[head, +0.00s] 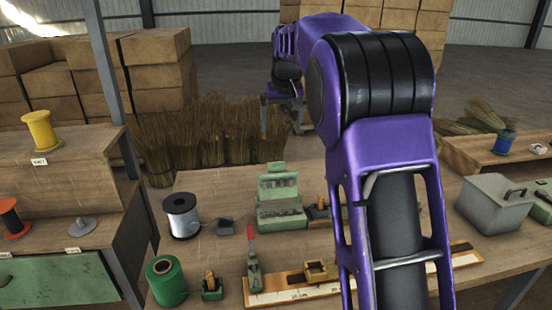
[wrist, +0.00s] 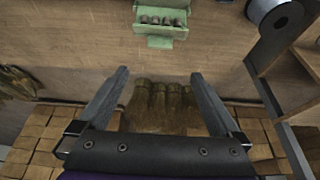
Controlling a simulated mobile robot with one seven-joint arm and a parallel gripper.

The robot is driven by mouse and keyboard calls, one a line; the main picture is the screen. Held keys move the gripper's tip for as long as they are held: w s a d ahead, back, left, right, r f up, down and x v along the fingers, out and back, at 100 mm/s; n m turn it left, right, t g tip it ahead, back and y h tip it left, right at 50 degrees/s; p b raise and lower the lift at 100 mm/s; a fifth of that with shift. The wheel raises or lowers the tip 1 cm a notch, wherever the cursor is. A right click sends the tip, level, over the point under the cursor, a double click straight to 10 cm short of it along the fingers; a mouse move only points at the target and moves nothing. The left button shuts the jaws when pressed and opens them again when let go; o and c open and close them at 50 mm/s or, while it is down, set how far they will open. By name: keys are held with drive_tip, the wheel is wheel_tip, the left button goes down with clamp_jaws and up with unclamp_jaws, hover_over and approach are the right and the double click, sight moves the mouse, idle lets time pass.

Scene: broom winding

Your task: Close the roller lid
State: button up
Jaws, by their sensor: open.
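The green roller unit (head: 281,212) stands on the workbench near the middle of the head view. Its lid (head: 277,184) appears raised at the back, leaving a row of dark rollers exposed. The unit also shows at the top of the wrist view (wrist: 162,20), rollers visible, with a green flap on its near side there. My gripper (wrist: 159,76) is open and empty, its fingers apart from the unit. In the head view my arm reaches beyond the bench's back edge, above and behind the unit.
A white spool (head: 182,216), a green spool (head: 166,283), a red-handled clamp (head: 253,267) and a wooden jig strip (head: 290,291) share the bench. A grey lidded box (head: 494,205) stands at right. Broom bundles (head: 205,135) stand behind the bench.

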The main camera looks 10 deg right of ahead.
sight(277, 163)
drive_tip(key=b+x, duration=0.1)
drive_tip(key=x, duration=1.5)
drive_tip(key=shift+w+f, duration=0.15)
drive_tip(key=shift+f, duration=0.1)
drive_tip(key=shift+c, duration=0.2)
clamp_jaws()
